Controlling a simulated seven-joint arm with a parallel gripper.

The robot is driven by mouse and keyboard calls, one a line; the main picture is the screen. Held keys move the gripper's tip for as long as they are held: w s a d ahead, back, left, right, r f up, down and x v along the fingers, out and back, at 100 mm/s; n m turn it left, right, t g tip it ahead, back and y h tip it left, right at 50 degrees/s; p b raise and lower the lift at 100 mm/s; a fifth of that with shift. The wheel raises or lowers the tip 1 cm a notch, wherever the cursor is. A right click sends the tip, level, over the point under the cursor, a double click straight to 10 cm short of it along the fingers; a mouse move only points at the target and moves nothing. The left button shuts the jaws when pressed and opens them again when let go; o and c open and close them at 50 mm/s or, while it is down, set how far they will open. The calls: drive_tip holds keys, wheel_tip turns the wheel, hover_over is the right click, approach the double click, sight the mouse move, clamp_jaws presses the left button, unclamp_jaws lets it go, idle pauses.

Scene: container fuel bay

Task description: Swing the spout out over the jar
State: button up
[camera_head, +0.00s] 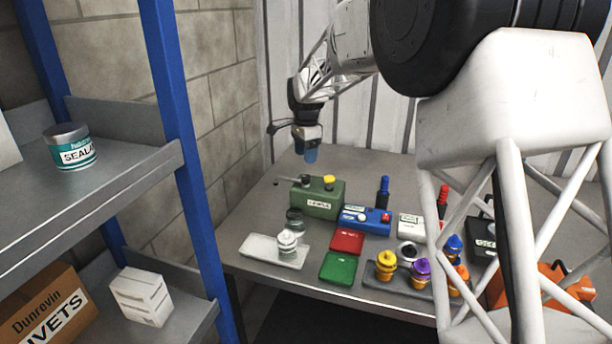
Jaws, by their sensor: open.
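A green box (318,203) with a white label stands on the grey table, with a dark knob and a yellow cap (329,181) on top. A thin grey spout (291,179) appears to reach left from the dark knob. A clear jar (287,243) with a pale top stands on a white tray (258,246) in front of the box. A darker glass jar (294,219) stands just behind it. My gripper (310,154), with blue fingertips, hangs above the table behind the green box, apart from it. It is open, and the gap between its fingers is hard to see.
A blue box (366,220) stands right of the green one. Red (347,242) and green (341,267) pads lie in front. Several coloured-cap bottles (386,265) stand in a rack at the front right. A blue-posted shelf (187,150) rises at left. The table's back left is mostly clear.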

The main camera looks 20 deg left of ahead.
sight(306, 176)
idle(0.3)
drive_tip(key=shift+f, duration=3.9)
clamp_jaws()
